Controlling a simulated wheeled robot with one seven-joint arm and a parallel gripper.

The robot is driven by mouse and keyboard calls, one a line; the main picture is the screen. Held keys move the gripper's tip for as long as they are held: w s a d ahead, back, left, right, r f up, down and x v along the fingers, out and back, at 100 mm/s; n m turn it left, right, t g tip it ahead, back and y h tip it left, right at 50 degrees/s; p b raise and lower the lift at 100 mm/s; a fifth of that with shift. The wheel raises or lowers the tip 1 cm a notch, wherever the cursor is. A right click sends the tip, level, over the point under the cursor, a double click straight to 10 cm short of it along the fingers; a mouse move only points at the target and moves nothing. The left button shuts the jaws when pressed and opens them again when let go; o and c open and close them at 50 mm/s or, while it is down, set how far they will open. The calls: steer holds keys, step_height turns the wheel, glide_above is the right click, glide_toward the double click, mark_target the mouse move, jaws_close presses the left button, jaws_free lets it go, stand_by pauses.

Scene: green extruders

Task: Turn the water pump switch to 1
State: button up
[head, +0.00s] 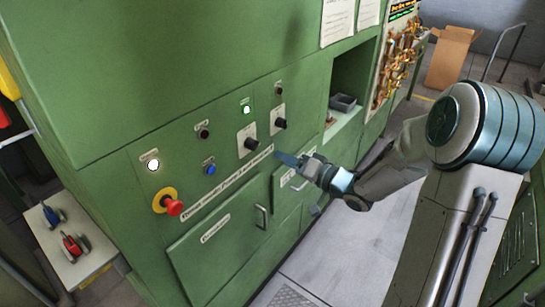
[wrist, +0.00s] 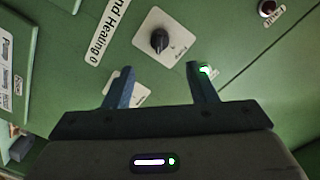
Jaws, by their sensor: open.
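Two black rotary switches on square light plates sit on the green control panel in the head view, a left one (head: 249,144) and a right one (head: 280,123). I cannot read which is the water pump switch. In the wrist view one black rotary switch (wrist: 159,40) on a light plate lies beyond the fingertips, roughly centred between them. A second light plate (wrist: 140,95) is partly hidden behind the left finger. My gripper (head: 284,158) is open and empty, below the two switches in the head view; it also shows in the wrist view (wrist: 162,70). It appears apart from both switches.
The panel also carries a lit green button (head: 246,109), a blue button (head: 210,170), a white lamp (head: 153,165) and a red emergency knob (head: 174,207). A cabinet handle (head: 261,216) sticks out below. An open recess (head: 345,108) lies to the right.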

steer(key=shift+v, duration=1.4)
steer(key=s+d+r+m+h, duration=0.1)
steer(key=s+d+r+h, duration=0.15)
steer(key=d+h, duration=0.35)
steer(key=s+d+r+h, duration=0.1)
steer(key=s+d+h, duration=0.25)
steer(key=h, duration=0.45)
steer(key=s+a+g, duration=0.2)
steer(key=s+g, duration=0.5)
steer(key=s, duration=1.2)
steer(key=shift+s+f+n, duration=0.25)
steer(key=shift+s+n, duration=0.1)
steer(key=shift+n, duration=0.05)
